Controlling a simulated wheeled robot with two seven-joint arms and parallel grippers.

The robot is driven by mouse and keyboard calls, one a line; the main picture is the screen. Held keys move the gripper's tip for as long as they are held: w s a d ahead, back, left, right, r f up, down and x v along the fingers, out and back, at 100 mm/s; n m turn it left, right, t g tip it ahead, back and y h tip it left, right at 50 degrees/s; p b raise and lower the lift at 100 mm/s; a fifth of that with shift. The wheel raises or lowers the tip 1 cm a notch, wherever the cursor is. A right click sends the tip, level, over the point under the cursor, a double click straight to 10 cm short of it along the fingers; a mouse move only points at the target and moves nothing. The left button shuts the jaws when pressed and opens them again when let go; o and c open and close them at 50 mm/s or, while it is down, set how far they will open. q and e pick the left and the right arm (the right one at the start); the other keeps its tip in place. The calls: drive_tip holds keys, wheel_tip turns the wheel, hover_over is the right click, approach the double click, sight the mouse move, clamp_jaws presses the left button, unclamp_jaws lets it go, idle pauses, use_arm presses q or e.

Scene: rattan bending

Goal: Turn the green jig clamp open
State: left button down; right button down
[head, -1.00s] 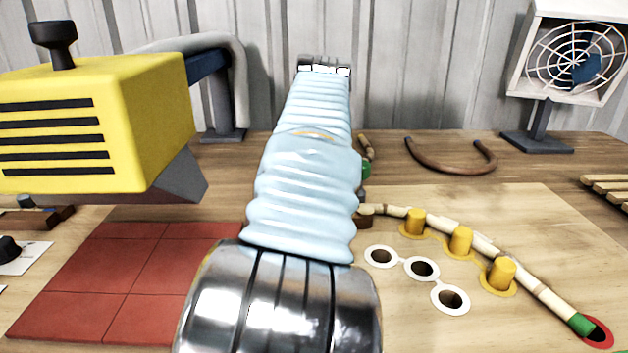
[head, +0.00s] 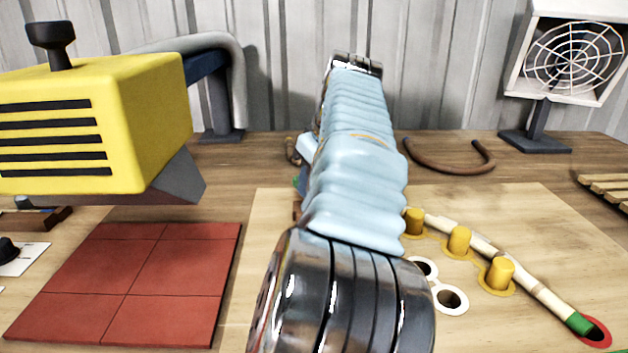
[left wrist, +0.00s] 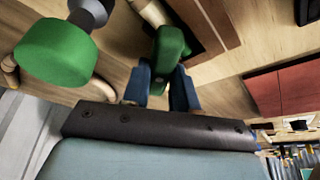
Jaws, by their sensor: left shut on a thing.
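My left arm covers the middle of the head view and hides its gripper and most of the clamp area. In the left wrist view my left gripper (left wrist: 160,86) has its blue fingers shut on a green clamp handle (left wrist: 171,45). A larger rounded green piece (left wrist: 55,52) beside a grey post is apart from the fingers. In the head view a small green bit (head: 296,183) shows at the arm's left edge. The pale rattan pole (head: 545,293) runs along yellow pegs (head: 459,241) on the wooden board (head: 540,215). My right gripper is not in view.
A yellow machine (head: 90,125) stands at the left above red tiles (head: 130,280). A brown bent rattan piece (head: 450,168) lies at the back. A fan (head: 575,60) stands at back right. White ringed holes (head: 450,299) are beside the pegs.

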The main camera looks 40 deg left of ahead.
use_arm(q)
drive_tip(key=shift+f, duration=0.2)
drive_tip(key=c, duration=0.9)
unclamp_jaws()
drive_tip(key=shift+r, duration=0.1)
drive_tip(key=v, duration=0.7)
drive_tip(key=shift+d+r, duration=0.15)
drive_tip(key=shift+r, duration=0.05)
drive_tip(key=shift+c, duration=0.3)
